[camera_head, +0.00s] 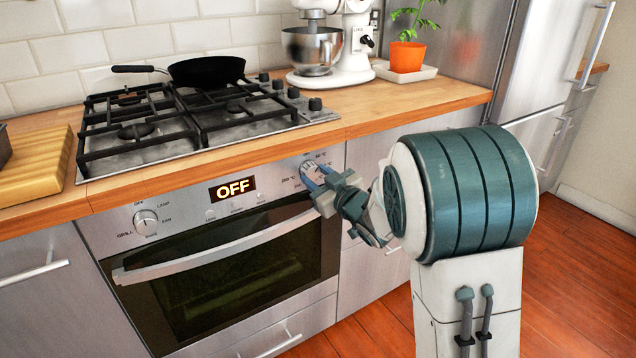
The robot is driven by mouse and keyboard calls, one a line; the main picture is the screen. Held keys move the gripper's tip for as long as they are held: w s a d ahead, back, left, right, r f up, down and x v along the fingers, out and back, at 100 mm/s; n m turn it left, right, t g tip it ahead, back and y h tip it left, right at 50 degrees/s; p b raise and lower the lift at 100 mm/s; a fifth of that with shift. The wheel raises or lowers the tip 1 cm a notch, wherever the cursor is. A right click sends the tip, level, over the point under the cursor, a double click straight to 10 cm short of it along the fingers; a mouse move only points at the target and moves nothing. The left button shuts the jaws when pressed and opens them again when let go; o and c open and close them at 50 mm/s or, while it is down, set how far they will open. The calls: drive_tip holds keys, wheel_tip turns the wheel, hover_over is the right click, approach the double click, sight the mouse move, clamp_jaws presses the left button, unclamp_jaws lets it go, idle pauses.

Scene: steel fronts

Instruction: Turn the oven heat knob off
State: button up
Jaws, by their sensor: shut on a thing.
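The oven (225,275) is set under the wooden worktop, with a steel control panel along its top. The heat knob (309,170) is at the panel's right end, with temperature marks around it. My gripper (318,178) reaches in from the right and is shut on the heat knob, with its fingers hiding part of it. The oven display (232,189) reads OFF. The other oven knob (146,221), with mode labels around it, is at the panel's left end and apart from my gripper.
The oven door handle (220,250) runs across just below the panel. Above is a gas hob (150,160) with a black pan (206,70). A stand mixer (350,50) and a potted plant (407,55) stand behind. The wooden floor at the right is clear.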

drive_tip(key=n+b, duration=0.4)
drive_tip(key=shift+f+b, duration=0.25)
drive_tip(key=shift+b, duration=0.05)
drive_tip(key=n+b, duration=0.3)
drive_tip(key=n, duration=0.1)
drive_tip(key=shift+r, duration=0.2)
drive_tip(key=shift+r+b, duration=0.1)
drive_tip(key=shift+b, duration=0.25)
drive_tip(key=o, duration=1)
drive_tip(key=p+v, duration=0.3)
drive_tip(key=v, duration=1.1)
drive_tip(key=shift+r, duration=0.25)
drive_tip(key=shift+a, duration=0.15)
